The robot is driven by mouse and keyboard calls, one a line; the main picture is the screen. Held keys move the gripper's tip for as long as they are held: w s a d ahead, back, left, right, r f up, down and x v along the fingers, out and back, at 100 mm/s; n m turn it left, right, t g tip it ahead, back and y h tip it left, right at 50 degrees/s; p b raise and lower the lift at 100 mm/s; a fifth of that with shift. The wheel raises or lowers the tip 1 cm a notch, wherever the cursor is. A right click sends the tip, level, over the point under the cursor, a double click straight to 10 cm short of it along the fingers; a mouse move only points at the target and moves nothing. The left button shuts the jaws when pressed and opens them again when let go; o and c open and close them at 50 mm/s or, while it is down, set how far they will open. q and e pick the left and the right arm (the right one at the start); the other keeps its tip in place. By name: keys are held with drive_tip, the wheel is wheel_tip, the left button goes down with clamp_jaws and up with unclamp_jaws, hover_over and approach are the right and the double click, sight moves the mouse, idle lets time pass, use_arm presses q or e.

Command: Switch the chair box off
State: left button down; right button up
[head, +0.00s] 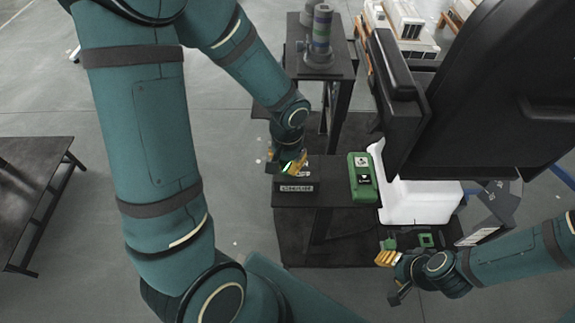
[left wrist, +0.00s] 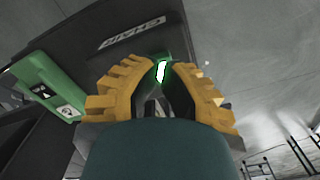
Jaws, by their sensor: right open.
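The chair box is a black box with a white CHAIR label (head: 297,188) on its front; it stands on a dark bench. The label also shows in the left wrist view (left wrist: 132,33). A small switch lit green and white (left wrist: 162,70) shows between my left fingertips. My left gripper (head: 291,165) is over the box, its yellow fingers parted around the switch in view; whether they touch it I cannot tell. My right gripper (head: 386,260) is open and empty at the lower right, away from the box.
A green device (head: 362,177) lies on the bench right of the box, beside a white column base (head: 412,200) with a large black chair (head: 480,100) above it. A stacked signal-like cylinder (head: 321,35) stands behind. A dark table (head: 35,185) is at left.

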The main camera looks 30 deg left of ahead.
use_arm(q)
drive_tip(key=shift+f+b, duration=0.7)
drive_tip(key=shift+f, duration=0.05)
idle(0.3)
drive_tip(key=shift+r+p, duration=2.7)
drive_tip(key=shift+r, duration=0.9)
